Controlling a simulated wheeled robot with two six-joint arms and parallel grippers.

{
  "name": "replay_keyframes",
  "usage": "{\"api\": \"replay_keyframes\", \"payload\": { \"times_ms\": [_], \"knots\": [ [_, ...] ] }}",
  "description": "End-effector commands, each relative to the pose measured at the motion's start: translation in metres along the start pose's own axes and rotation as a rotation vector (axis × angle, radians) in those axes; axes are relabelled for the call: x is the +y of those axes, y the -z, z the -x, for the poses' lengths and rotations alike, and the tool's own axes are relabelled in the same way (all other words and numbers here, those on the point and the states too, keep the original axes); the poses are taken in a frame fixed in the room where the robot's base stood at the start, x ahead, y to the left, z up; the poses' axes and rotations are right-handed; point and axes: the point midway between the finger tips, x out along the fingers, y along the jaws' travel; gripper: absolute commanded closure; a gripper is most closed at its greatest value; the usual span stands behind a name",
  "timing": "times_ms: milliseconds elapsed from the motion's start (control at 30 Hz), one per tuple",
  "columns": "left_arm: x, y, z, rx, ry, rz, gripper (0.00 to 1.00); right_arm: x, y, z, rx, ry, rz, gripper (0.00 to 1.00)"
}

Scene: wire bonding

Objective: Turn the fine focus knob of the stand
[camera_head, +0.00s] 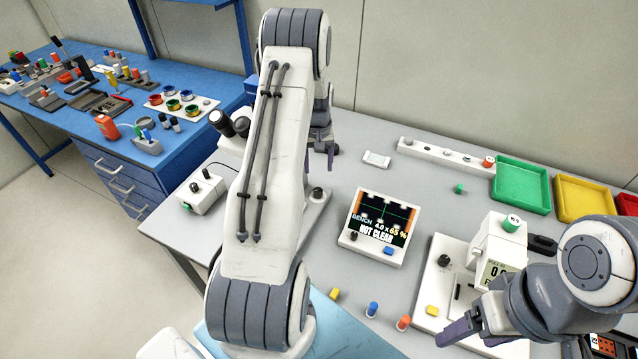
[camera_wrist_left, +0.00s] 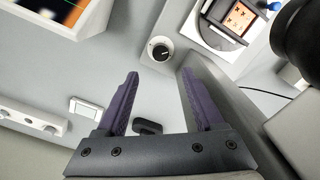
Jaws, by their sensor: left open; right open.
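The microscope stand (camera_head: 313,213) is mostly hidden behind my left arm, with its dark eyepieces (camera_head: 222,123) showing to the left. A dark knob (camera_head: 318,193) sits on its right side. In the left wrist view, a dark round knob with a white mark (camera_wrist_left: 160,48) appears just beyond and between the fingertips; it looks like the same one. My left gripper (camera_head: 323,147) is open and empty; its two purple fingers also show in the left wrist view (camera_wrist_left: 158,78), apart from the knob. My right gripper (camera_head: 468,337) is open near the bonder's base.
The white bonder (camera_head: 497,250) is at right. Green (camera_head: 521,186) and yellow (camera_head: 584,203) trays lie at the back right. A white control box (camera_head: 203,191) is at left. Small coloured pieces lie in front.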

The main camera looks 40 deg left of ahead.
Motion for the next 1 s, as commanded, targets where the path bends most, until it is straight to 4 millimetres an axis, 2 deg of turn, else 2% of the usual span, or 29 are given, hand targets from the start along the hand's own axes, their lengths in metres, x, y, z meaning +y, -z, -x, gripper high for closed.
{"api": "replay_keyframes", "payload": {
  "times_ms": [167,400,600,800,1000],
  "knots": [
    [-0.002,0.0,-0.019,-0.006,0.002,0.005,0.31,-0.001,0.0,0.008,0.0,0.0,0.0,0.27],
    [0.0,-0.001,-0.064,-0.006,0.002,0.003,0.31,-0.002,0.001,0.024,0.0,0.0,0.0,0.27],
    [0.0,0.0,-0.092,-0.003,0.001,0.002,0.31,-0.002,0.002,0.031,0.0,0.0,0.001,0.27],
    [0.0,0.0,-0.104,-0.002,0.0,0.002,0.31,-0.002,0.002,0.033,0.0,0.0,0.002,0.27],
    [0.0,0.0,-0.105,-0.001,0.0,0.002,0.31,-0.002,0.002,0.033,0.0,0.0,0.002,0.27]
  ]
}}
